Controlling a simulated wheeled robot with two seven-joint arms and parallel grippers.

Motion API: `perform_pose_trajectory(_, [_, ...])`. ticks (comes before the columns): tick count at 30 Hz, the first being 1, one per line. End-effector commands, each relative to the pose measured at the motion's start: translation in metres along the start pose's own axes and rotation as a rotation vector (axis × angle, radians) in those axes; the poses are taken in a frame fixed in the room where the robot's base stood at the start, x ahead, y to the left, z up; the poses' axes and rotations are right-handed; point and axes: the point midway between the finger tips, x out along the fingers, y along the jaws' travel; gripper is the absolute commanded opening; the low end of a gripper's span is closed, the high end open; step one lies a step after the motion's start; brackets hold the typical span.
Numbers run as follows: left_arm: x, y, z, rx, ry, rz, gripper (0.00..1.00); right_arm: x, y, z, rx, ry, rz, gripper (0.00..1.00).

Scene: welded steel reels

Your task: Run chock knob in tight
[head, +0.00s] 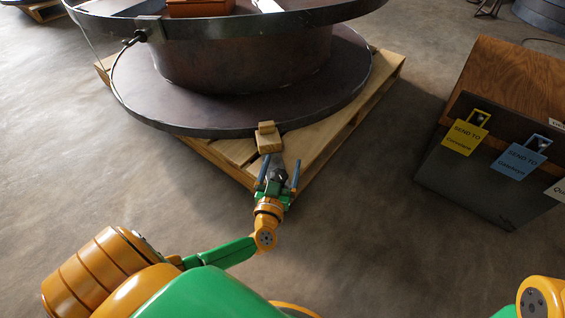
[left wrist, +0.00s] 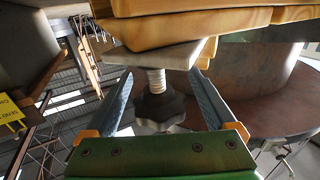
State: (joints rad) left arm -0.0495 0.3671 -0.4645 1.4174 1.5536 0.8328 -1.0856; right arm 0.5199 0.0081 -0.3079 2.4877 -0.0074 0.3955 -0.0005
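The wooden chock (head: 268,140) sits on the pallet's near corner, against the reel's lower flange. In the left wrist view the chock (left wrist: 190,30) fills the top, with a pale plate under it. A bare threaded screw (left wrist: 156,80) runs from the plate to the dark lobed chock knob (left wrist: 160,108). The knob also shows in the head view (head: 279,174). My left gripper (head: 280,165) is open, one blue finger on each side of the knob. In the wrist view, gaps show between the knob and both fingers (left wrist: 160,72). My right gripper is out of view.
The big steel reel (head: 240,60) stands on a wooden pallet (head: 340,140). A dark cabinet with a wooden panel (head: 525,85) stands at the right, bearing a yellow tag (head: 465,137) and a blue tag (head: 518,160). Bare floor lies between pallet and cabinet.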

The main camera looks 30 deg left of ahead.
Motion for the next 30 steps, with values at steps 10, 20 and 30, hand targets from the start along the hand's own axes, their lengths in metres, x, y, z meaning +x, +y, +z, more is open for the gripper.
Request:
perform_pose_trajectory(10, [0.0,0.0,0.0,0.0,0.0,0.001,0.04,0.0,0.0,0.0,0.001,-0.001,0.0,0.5])
perform_pose_trajectory(20, [-0.001,0.002,0.0,0.003,-0.001,0.067,0.04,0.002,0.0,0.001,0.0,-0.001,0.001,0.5])
perform_pose_trajectory(30, [-0.002,0.01,0.004,0.008,-0.003,0.337,0.04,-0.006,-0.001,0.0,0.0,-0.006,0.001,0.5])
